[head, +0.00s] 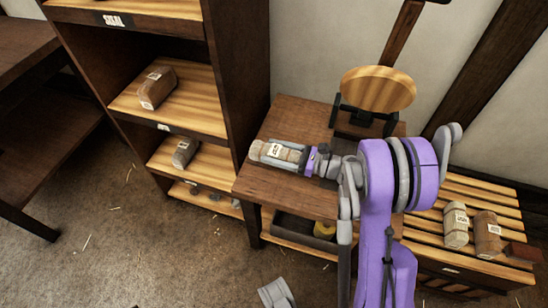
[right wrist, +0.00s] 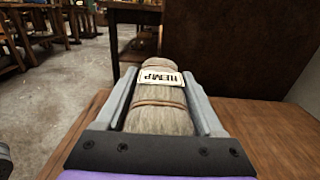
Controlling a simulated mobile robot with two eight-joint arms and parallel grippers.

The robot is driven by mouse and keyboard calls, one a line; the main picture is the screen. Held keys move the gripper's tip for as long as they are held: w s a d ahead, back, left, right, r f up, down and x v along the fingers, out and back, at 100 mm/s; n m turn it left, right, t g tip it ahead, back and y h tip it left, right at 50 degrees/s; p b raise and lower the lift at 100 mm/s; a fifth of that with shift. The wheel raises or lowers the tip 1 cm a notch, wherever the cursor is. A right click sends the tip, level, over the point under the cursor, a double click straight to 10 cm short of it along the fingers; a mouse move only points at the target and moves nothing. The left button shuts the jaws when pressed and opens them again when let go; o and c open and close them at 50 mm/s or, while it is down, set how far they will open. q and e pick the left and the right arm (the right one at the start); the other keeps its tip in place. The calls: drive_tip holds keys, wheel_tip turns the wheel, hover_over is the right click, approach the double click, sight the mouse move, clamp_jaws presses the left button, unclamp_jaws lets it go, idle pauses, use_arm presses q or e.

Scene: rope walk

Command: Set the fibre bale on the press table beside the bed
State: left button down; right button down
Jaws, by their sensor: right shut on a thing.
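My right gripper (head: 284,156) is shut on a pale fibre bale (head: 270,151) over the left part of the brown wooden table (head: 283,119). In the right wrist view the bale (right wrist: 158,119) lies lengthwise between the two grey fingers, with brown ties and a label reading HEMP. I cannot tell whether its underside touches the table. A round striped wooden plate (head: 378,88) on a dark stand is at the table's back right. Part of the table is hidden by my right arm. A grey piece at the bottom edge may be my left gripper (head: 276,293).
A tall shelf (head: 236,70) stands close left of the table, with a brown bale (head: 157,87) and a greyish bale (head: 184,153). A slatted rack (head: 470,187) at right holds a pale bale (head: 456,225) and a brown bale (head: 487,235). A dark tray (head: 292,228) sits below the tabletop.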

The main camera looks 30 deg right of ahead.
drive_tip(key=shift+f+b, duration=0.35)
drive_tip(key=shift+f, duration=1)
drive_tip(key=shift+f, duration=0.15)
unclamp_jaws()
drive_tip(key=shift+s+d+r, duration=0.1)
drive_tip(key=shift+r, duration=0.1)
drive_tip(key=p+v, duration=0.1)
drive_tip(key=v, duration=1)
drive_tip(key=shift+s+d+p, duration=0.25)
drive_tip(key=shift+p, duration=0.05)
